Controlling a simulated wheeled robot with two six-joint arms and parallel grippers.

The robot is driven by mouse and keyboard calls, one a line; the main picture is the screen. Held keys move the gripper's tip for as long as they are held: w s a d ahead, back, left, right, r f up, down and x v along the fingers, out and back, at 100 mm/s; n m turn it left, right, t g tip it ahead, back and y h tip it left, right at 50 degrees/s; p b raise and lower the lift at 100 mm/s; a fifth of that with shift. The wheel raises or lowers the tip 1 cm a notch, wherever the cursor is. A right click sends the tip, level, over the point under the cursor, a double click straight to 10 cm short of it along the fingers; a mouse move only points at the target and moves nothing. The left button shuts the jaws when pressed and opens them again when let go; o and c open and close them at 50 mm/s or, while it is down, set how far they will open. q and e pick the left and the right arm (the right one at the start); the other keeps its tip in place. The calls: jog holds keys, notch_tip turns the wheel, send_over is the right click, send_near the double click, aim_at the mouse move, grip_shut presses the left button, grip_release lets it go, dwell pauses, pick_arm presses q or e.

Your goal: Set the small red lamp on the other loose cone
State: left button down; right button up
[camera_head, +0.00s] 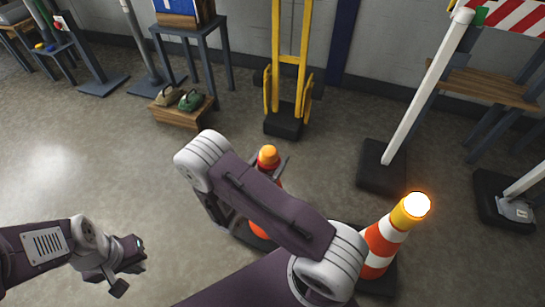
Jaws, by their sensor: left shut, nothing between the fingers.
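A cone with orange-red and white bands (385,240) stands at the right on a dark base. A yellow lamp (408,213) with a brightly glowing top sits on it. Behind my right arm is a second orange cone (257,243), mostly hidden. A small lamp with an orange dome and red-orange body (268,158) shows above the arm, over that cone; I cannot tell whether it rests on it. My left gripper (131,268) is shut and empty at the lower left, apart from both cones. My right gripper is mostly hidden behind its own arm near the small lamp.
A yellow hand truck (289,80) stands at the back. A white post (425,90) rises from a black base at the right, near a wooden bench (490,86). The left floor is clear.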

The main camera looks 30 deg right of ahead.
aim_at(263, 171)
jog(key=o, duration=1.8)
jog(key=p+v, duration=0.4)
jog(key=v, duration=0.4)
jog(key=shift+s+a, duration=0.15)
jog(key=shift+a, duration=0.15)
jog(key=shift+s+a, duration=0.1)
jog(key=shift+a, duration=0.05)
